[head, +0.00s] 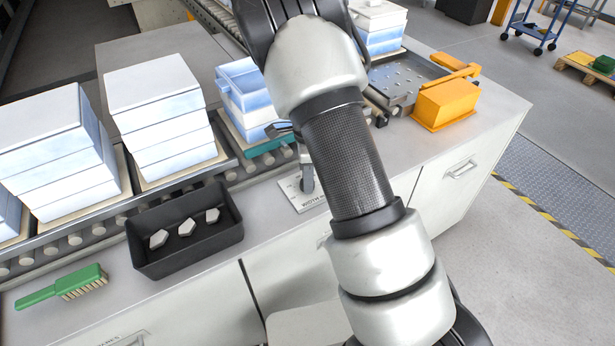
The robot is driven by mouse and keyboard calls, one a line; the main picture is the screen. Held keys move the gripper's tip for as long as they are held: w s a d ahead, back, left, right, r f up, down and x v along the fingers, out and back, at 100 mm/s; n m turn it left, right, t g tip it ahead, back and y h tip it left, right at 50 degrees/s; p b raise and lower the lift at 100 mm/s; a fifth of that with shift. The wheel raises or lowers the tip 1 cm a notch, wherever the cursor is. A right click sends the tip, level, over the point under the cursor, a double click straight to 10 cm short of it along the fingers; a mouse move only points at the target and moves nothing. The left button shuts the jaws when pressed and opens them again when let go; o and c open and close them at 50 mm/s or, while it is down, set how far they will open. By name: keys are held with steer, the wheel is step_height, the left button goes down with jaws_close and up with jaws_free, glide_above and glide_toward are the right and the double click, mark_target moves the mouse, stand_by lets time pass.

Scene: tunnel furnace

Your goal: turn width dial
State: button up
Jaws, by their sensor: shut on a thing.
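The width dial (307,184) is a small grey upright knob on a pale plate (292,193) marked "WIDTH", on the front of the bench top. My arm crosses the middle of the head view and covers the plate's right side. My gripper (304,164) shows only in part at the arm's left edge, pointing down at the dial. It is shut on the dial. Most of the gripper and the dial's markings are hidden behind the arm.
A black tray (150,263) with several pale pieces and a green brush (63,287) lie to the left. Stacked white boxes (160,110) stand on the roller conveyor (75,238) behind. An orange block (443,104) sits at right. Floor is clear at lower right.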

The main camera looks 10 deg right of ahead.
steer(key=o, duration=1)
steer(key=shift+o, duration=0.2)
step_height(320, 180, up, 18)
steer(key=shift+f+p, duration=0.25)
steer(key=shift+p, duration=0.15)
steer(key=s+r+n+t+y+p, duration=0.1)
steer(key=s+r+n+t+y, duration=0.15)
steer(key=s+r+n, duration=0.9)
steer(key=s+r+n+t+h, duration=0.2)
steer(key=s+n, duration=0.6)
steer(key=s, duration=0.5)
steer(key=shift+s+r+t+p, duration=0.35)
steer(key=shift+r+t, duration=0.2)
steer(key=shift+r, duration=0.2)
